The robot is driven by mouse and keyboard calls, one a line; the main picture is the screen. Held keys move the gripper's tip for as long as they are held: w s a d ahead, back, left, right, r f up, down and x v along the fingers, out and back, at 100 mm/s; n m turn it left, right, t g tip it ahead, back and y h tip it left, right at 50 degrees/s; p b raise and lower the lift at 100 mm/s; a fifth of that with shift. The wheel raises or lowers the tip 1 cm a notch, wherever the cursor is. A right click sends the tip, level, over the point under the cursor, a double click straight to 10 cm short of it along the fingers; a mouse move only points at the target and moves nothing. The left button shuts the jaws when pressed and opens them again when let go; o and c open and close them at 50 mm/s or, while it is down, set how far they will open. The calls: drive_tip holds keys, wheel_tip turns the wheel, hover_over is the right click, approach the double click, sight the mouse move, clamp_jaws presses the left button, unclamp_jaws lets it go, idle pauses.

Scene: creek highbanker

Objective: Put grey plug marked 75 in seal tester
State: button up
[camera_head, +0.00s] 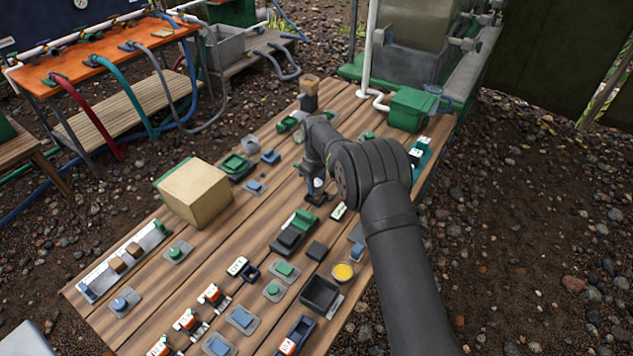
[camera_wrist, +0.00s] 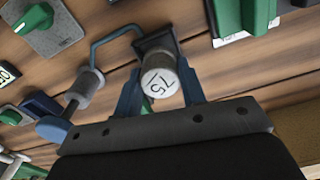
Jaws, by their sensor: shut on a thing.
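The grey plug (camera_wrist: 160,80), with a pale top marked 75, is between the two blue fingers of my gripper (camera_wrist: 158,72) in the wrist view. My gripper is shut on it. A dark square block (camera_wrist: 155,38) shows just behind the plug, with a bent blue rod (camera_wrist: 100,42) running from it toward a grey cylinder (camera_wrist: 86,84). This may be the seal tester. The plug overlaps the block, and I cannot tell whether it is inside it or above it. In the head view my gripper (camera_head: 317,190) is low over the middle of the table.
Green pieces on plates (camera_wrist: 48,28) lie close by in the wrist view. In the head view, a cardboard box (camera_head: 196,193) stands left on the wooden table (camera_head: 215,262).

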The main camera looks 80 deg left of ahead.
drive_tip(key=shift+f, duration=0.35)
drive_tip(key=shift+f, duration=0.2)
drive_tip(key=shift+f, duration=0.2)
drive_tip(key=shift+f, duration=0.25)
idle(0.8)
drive_tip(key=o, duration=1.1)
drive_tip(key=shift+r, duration=3.75)
